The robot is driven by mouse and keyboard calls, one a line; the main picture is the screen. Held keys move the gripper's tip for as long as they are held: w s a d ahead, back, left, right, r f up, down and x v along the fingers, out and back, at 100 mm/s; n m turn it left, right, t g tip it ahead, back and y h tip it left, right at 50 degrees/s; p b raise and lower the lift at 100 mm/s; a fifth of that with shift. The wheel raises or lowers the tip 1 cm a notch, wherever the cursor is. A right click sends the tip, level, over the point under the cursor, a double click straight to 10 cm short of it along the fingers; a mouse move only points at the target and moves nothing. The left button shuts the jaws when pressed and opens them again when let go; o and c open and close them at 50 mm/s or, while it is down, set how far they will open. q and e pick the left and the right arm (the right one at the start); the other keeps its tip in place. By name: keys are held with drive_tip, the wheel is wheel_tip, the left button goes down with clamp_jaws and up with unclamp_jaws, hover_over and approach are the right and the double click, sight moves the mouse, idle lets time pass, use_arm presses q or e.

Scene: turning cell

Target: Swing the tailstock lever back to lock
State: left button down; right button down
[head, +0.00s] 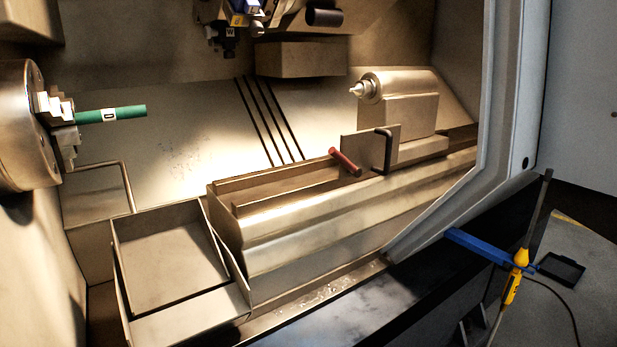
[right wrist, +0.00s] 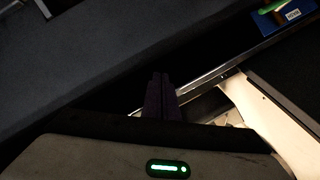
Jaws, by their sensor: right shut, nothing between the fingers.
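The tailstock (head: 405,110) stands on the bed at the right inside the lathe, its pointed centre facing left. Below and in front of it, a lever with a dark red grip (head: 345,161) sticks out from an upright plate (head: 358,148) and slopes down to the right. A black bar handle (head: 384,152) is fixed on the same plate, just right of the lever. My right gripper (right wrist: 161,78) shows only in the right wrist view; its dark fingers are together and empty, away from the lever. My left gripper is in neither view.
A chuck (head: 28,125) at the left holds a green bar (head: 125,112). A tool turret (head: 235,30) hangs above. An open metal tray (head: 170,255) sits front left. The door frame (head: 500,120) bounds the right side. A blue bracket (head: 475,245) holds a yellow-handled tool outside.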

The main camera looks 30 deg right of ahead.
drive_tip(key=w+d+r+m+t, duration=0.3)
drive_tip(key=w+r+m+t, duration=0.1)
drive_tip(key=w+r+m, duration=0.55)
drive_tip(key=m+t+h+b, duration=0.2)
drive_tip(key=m+t+h, duration=0.65)
drive_tip(key=m, duration=2.65)
approach(343, 161)
drive_tip(key=s+a+f+g+h, duration=0.2)
drive_tip(key=s+a+f+h, duration=0.15)
drive_tip(key=a, duration=0.35)
use_arm(q)
drive_tip(key=p, duration=0.4)
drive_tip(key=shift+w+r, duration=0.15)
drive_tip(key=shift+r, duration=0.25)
use_arm(e)
drive_tip(key=s+d+r+x, duration=0.1)
drive_tip(key=d+x, duration=0.1)
drive_tip(key=x, duration=1.1)
drive_tip(key=shift+s+g, duration=0.15)
drive_tip(key=shift+g, duration=0.1)
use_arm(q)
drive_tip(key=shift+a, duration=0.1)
